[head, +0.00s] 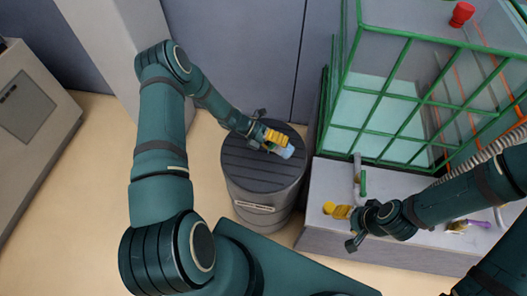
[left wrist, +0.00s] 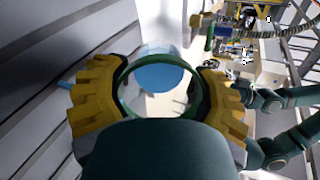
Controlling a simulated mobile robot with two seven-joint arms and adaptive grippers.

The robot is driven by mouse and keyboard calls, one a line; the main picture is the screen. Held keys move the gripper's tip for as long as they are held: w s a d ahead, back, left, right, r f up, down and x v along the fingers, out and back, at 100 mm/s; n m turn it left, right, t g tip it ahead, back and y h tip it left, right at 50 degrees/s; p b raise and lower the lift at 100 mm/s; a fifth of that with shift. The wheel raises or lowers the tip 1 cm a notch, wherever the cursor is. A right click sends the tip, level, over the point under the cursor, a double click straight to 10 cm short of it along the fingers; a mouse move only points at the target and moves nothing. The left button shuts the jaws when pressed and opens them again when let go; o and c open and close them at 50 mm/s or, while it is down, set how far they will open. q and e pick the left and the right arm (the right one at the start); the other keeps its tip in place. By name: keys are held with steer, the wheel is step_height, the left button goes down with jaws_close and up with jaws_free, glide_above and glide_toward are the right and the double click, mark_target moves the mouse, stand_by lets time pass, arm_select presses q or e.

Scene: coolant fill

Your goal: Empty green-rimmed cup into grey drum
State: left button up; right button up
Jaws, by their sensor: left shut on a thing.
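The grey drum (head: 262,190) stands on the floor in the middle of the head view, with a dark ribbed top and a small label on its side. My left gripper (head: 277,141) is over the drum's top and shut on the green-rimmed cup (head: 285,152). In the left wrist view the clear cup (left wrist: 157,77) is between the yellow fingers, its green rim facing the camera and blue showing inside. Its exact tilt is hard to tell. My right gripper (head: 338,210) is over the grey bench; its finger gap is unclear.
A green-framed tank (head: 375,122) stands on the grey bench (head: 320,195) right of the drum. A grey tap (head: 358,175) with a green handle rises from the bench. A purple-ended object (head: 470,224) lies at right. A red cap (head: 462,14) tops the tank.

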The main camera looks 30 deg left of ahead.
arm_select(q)
steer(key=shift+r+h+b, duration=0.1)
steer(key=shift+h+b, duration=0.4)
arm_select(e)
steer(key=shift+s+f, duration=0.15)
steer(key=shift+f, duration=0.4)
arm_select(q)
steer(key=shift+a+r+h+b, duration=0.1)
steer(key=shift+r+h+b, duration=0.05)
steer(key=shift+h+b, duration=0.25)
arm_select(e)
steer(key=shift+f, duration=0.4)
arm_select(q)
steer(key=shift+a+b, duration=0.2)
steer(key=shift+b, duration=0.25)
arm_select(e)
steer(key=shift+w+f, duration=0.2)
steer(key=shift+f, duration=0.2)
arm_select(q)
steer(key=shift+a+f+h+b, duration=0.6)
steer(key=shift+h+b, duration=0.2)
steer(key=shift+b, duration=0.6)
arm_select(e)
steer(key=shift+w+f, duration=0.15)
steer(key=shift+f, duration=0.6)
steer(key=shift+w+f, duration=0.1)
steer(key=shift+f, duration=0.6)
